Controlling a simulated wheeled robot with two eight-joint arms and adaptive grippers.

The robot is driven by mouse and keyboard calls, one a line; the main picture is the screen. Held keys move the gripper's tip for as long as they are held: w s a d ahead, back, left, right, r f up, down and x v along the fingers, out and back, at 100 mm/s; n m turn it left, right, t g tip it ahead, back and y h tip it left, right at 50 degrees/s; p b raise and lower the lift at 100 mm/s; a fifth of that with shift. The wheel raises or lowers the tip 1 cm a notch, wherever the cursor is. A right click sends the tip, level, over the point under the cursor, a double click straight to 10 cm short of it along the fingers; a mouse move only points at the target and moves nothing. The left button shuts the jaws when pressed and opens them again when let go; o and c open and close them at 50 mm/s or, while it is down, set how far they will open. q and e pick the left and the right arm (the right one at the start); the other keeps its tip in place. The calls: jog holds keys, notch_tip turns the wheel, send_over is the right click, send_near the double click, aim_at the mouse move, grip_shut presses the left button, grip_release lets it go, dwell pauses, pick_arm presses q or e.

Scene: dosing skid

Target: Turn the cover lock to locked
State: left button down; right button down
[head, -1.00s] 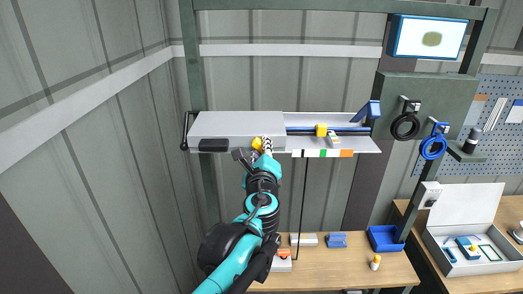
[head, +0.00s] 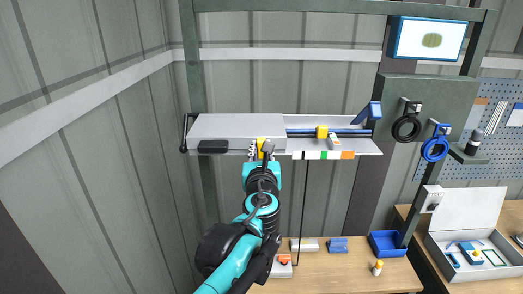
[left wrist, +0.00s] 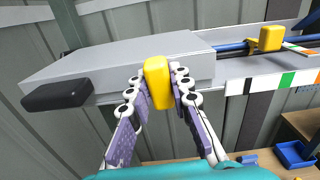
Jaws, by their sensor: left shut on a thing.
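The cover lock is a yellow handle (head: 261,144) at the lower right front of the long light-grey cover (head: 235,126). My left gripper (head: 262,151) is shut on it, one finger on each side. In the left wrist view the yellow lock handle (left wrist: 158,80) stands nearly upright between the fingers of my left gripper (left wrist: 160,88), in front of the grey cover (left wrist: 120,62). The base of the lock is hidden behind the handle and fingers. My right gripper is not in view.
A black grip (head: 213,146) is on the cover's front, left of the lock. A blue rail with a yellow block (head: 321,131) runs to the right, above a strip with coloured marks (head: 347,154). A wooden bench (head: 345,269) with a blue bin (head: 387,242) stands below.

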pick_arm(q)
jog(key=shift+m, duration=0.4)
jog(key=c, duration=1.4)
grip_release()
jog(key=shift+o, duration=0.2)
jog(key=s, duration=1.2)
